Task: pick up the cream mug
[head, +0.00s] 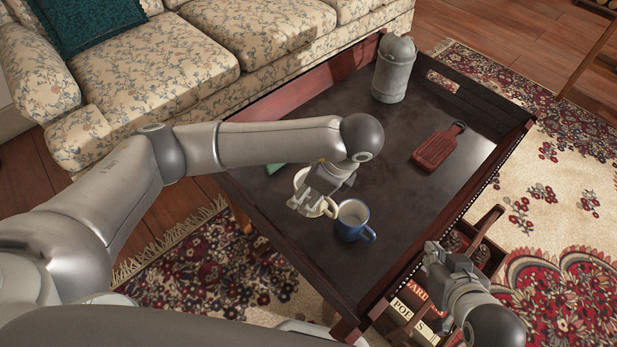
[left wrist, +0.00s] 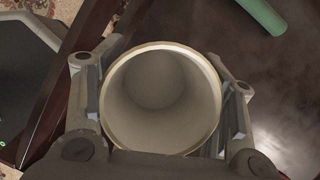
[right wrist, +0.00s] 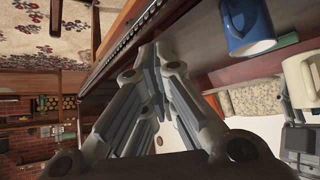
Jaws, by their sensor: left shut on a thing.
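The cream mug (head: 300,178) is at the near left part of the dark tray table, partly hidden by my left gripper (head: 317,192). In the left wrist view the mug (left wrist: 160,46) faces the camera with its round opening. My left gripper's fingers (left wrist: 160,85) press on its two sides, shut on it. I cannot tell whether its base touches the table. The mug also shows at the right edge of the right wrist view (right wrist: 302,75). My right gripper (head: 432,256) is shut and empty, over the table's near right edge; its fingers (right wrist: 152,70) meet in the right wrist view.
A blue mug (head: 353,219) stands just right of the cream mug. A green object (head: 273,168) lies behind it. A red board (head: 437,146) and a grey canister (head: 394,70) are farther back. The tray table (head: 470,98) has raised walls. A floral sofa (head: 160,60) stands behind.

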